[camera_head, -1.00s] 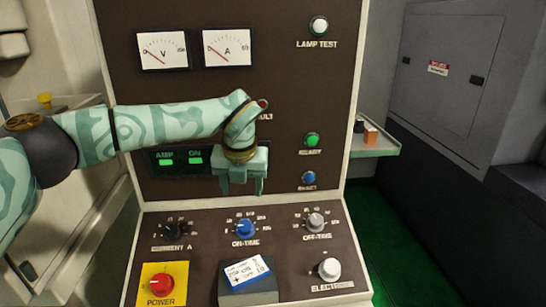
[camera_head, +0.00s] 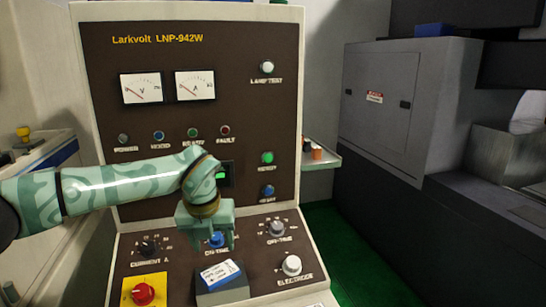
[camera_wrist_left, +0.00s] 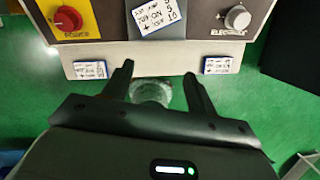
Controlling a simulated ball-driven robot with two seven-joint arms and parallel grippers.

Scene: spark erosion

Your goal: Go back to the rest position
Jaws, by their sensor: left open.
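My left gripper (camera_head: 207,243) is open and empty in front of the brown control panel (camera_head: 130,226) in the head view. It covers part of the ON-TIME knob (camera_head: 216,239) and the lit display behind. In the left wrist view the two dark fingers (camera_wrist_left: 159,75) stand apart with nothing between them, pointing at the panel's lower front edge. The red POWER knob (camera_head: 143,294) sits on its yellow plate at lower left, and it also shows in the left wrist view (camera_wrist_left: 68,19). My right gripper is in neither view.
A grey block with a written card (camera_head: 220,272) sits on the console's lower shelf. White ELECTRODE knob (camera_head: 291,265) is to its right. A small shelf (camera_head: 325,160) juts out at the right of the panel. A grey cabinet (camera_head: 385,110) stands farther right, with clear green floor (camera_head: 325,235) between.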

